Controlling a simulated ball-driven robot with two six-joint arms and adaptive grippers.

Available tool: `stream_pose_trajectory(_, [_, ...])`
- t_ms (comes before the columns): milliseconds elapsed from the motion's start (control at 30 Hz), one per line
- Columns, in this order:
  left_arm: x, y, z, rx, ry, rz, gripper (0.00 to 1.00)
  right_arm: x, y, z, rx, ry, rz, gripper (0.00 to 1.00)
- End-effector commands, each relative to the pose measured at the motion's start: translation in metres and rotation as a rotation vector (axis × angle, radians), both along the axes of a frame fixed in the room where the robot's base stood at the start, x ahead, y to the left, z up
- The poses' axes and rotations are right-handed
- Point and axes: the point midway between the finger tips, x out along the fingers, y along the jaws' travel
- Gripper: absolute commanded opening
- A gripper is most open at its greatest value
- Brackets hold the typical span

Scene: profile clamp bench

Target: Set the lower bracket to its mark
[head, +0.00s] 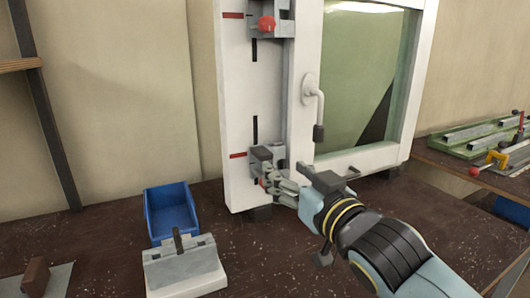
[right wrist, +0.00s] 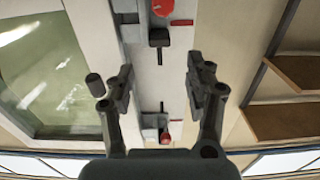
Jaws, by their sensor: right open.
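The lower bracket (head: 254,161) is a grey block with a dark top piece on the white upright profile (head: 236,105). A red mark line (head: 238,155) lies just left of it. Its red knob (right wrist: 162,7) shows at the top of the right wrist view, which looks upside down against the head view. My right gripper (head: 277,184) is open in front of the lower bracket and partly hides it. In the right wrist view its two fingers (right wrist: 160,78) stand apart with nothing between them. Contact with the bracket cannot be told. My left gripper is not in view.
The upper bracket (head: 283,25) with a red knob sits higher on the profile. A window handle (head: 314,100) juts out to the right. A blue bin (head: 170,213) and a white block with a dark lever (head: 185,268) stand left on the brown bench. A side table holds a green tray (head: 455,139).

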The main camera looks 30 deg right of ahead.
Motion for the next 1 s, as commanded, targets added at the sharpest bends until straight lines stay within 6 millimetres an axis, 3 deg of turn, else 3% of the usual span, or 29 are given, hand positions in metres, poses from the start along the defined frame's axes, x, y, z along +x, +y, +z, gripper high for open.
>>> stream_pose_trajectory(67, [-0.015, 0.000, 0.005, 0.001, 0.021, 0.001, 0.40, 0.018, -0.001, 0.003, 0.000, -0.002, 0.000, 0.54])
stream_pose_trajectory(167, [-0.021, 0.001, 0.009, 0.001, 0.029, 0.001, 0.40, 0.038, -0.002, 0.003, 0.000, -0.001, -0.001, 0.54])
stream_pose_trajectory(267, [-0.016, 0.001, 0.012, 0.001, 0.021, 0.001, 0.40, 0.056, -0.003, 0.003, 0.000, 0.000, -0.001, 0.54])
stream_pose_trajectory(400, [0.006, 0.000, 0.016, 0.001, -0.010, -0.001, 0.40, 0.073, -0.004, 0.001, 0.000, 0.001, 0.000, 0.54])
stream_pose_trajectory(567, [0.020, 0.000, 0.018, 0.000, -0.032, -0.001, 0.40, 0.082, -0.005, 0.000, 0.000, 0.002, 0.000, 0.54])
stream_pose_trajectory(800, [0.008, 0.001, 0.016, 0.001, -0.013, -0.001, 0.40, 0.082, -0.005, 0.000, -0.001, 0.002, 0.000, 0.54])
stream_pose_trajectory(1000, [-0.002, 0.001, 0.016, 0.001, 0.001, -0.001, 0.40, 0.082, -0.005, 0.000, 0.000, 0.002, 0.000, 0.28])
